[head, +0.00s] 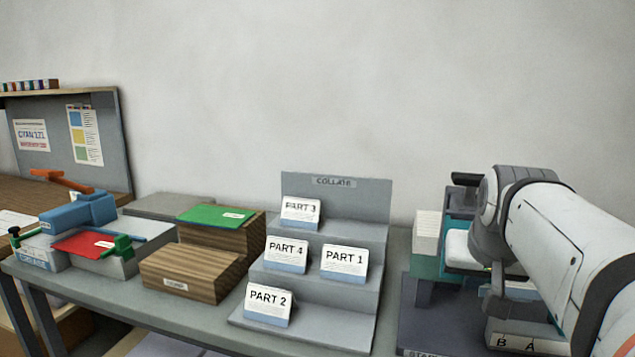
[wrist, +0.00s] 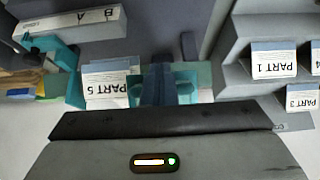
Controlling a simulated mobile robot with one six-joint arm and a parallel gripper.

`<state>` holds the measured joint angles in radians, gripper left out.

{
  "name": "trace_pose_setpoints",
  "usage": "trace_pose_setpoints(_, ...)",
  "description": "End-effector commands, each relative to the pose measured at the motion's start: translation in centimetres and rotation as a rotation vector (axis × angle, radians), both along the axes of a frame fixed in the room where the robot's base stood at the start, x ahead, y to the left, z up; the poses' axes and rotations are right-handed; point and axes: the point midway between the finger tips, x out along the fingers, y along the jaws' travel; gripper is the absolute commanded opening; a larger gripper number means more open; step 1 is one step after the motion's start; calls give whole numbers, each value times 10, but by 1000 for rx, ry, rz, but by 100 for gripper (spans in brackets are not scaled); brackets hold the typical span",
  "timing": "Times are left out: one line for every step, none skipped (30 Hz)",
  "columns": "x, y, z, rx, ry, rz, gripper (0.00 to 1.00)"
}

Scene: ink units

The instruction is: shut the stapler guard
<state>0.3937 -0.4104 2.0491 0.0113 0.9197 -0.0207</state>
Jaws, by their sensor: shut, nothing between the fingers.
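The teal stapler unit (head: 425,264) stands at the right of the bench in the head view, with my arm covering much of it. In the wrist view, which is upside down, its teal parts (wrist: 66,58) show left of my gripper and also beside the fingers. A PART 5 packet (wrist: 107,88) lies between these parts. I cannot pick out the guard for certain or tell how far it stands open. My gripper (wrist: 158,78) is shut and empty, over the stapler unit. Whether it touches is not clear.
A stepped collate rack (head: 320,312) with several part cards stands left of the stapler. A block marked B A (head: 520,340) sits at the front right, close to my arm. Wooden blocks (head: 190,272) and a blue tool (head: 78,214) are further left.

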Motion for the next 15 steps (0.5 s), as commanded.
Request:
trace_pose_setpoints(2, -1, 5, -7, -14, -1, 0)
trace_pose_setpoints(2, -1, 5, -7, -14, -1, 0)
trace_pose_setpoints(2, -1, 5, -7, -14, -1, 0)
trace_pose_setpoints(2, -1, 5, -7, -14, -1, 0)
trace_pose_setpoints(2, -1, 5, -7, -14, -2, 0)
trace_pose_setpoints(2, -1, 5, -7, -14, -2, 0)
trace_pose_setpoints(2, -2, 5, -7, -14, -2, 0)
trace_pose_setpoints(2, -2, 5, -7, -14, -2, 0)
trace_pose_setpoints(2, -2, 6, -7, -14, -2, 0)
trace_pose_setpoints(2, -2, 6, -7, -14, -2, 0)
trace_pose_setpoints(2, -2, 6, -7, -14, -2, 0)
trace_pose_setpoints(2, -2, 8, -7, -14, -2, 0)
trace_pose_setpoints(2, -2, 9, -7, -14, -2, 0)
trace_pose_setpoints(2, -2, 10, -7, -14, -2, 0)
trace_pose_setpoints(2, -2, 12, -7, -14, -2, 0)
